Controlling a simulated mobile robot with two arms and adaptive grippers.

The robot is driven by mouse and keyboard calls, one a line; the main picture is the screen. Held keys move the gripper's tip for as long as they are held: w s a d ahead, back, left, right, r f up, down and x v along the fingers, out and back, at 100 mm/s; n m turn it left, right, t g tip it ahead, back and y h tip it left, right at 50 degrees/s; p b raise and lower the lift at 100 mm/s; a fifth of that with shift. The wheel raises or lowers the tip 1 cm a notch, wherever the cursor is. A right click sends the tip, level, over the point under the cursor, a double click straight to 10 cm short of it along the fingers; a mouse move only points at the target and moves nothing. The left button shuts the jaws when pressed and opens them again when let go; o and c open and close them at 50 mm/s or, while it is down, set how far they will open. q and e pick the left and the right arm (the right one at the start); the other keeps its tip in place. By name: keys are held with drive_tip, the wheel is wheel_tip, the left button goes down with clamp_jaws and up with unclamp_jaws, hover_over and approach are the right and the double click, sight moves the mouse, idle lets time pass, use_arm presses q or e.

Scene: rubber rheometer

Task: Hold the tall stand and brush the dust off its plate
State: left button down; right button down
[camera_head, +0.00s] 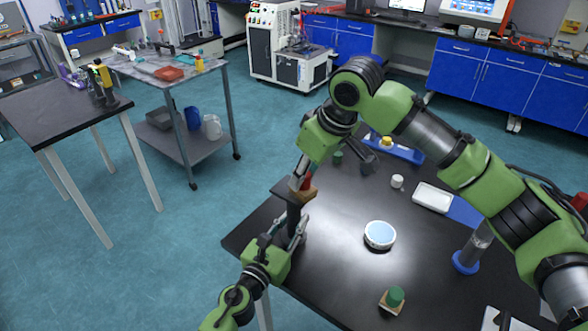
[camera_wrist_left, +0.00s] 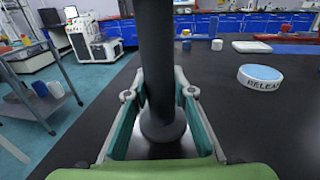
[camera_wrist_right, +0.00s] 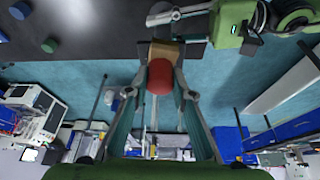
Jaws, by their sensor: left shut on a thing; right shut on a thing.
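The tall stand is a dark post (camera_wrist_left: 157,60) on a round foot (camera_wrist_left: 160,132), upright at the table's left edge, with a small dark plate (camera_head: 285,191) on top. My left gripper (camera_head: 291,237) is shut on the post below the plate; its fingers flank the post in the left wrist view (camera_wrist_left: 159,97). My right gripper (camera_wrist_right: 159,88) is shut on the red handle (camera_wrist_right: 159,78) of a brush with a tan block (camera_wrist_right: 166,50). The brush (camera_head: 303,194) is at the plate, seemingly on its right part. Bristle contact and any dust cannot be made out.
On the black table (camera_head: 330,270) are a white-blue round dish (camera_head: 380,235), a green-topped piece (camera_head: 395,297), a cylinder with blue foot (camera_head: 466,262), a white tray (camera_head: 432,197) and a small white cap (camera_head: 397,181). Open floor lies left of the table.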

drive_tip(key=shift+s+d, duration=0.25)
drive_tip(key=shift+d, duration=0.2)
drive_tip(key=shift+w+a, duration=0.7)
drive_tip(key=shift+a, duration=0.3)
drive_tip(key=shift+w+a, duration=0.65)
drive_tip(key=shift+a, duration=0.3)
drive_tip(key=shift+w+a, duration=0.7)
drive_tip(key=shift+a, duration=0.3)
wheel_tip(320, 180, up, 2)
drive_tip(key=shift+w+r, duration=0.1)
drive_tip(key=shift+r, duration=3)
use_arm(q)
drive_tip(key=c, duration=1.6)
unclamp_jaws()
drive_tip(key=shift+c, duration=0.2)
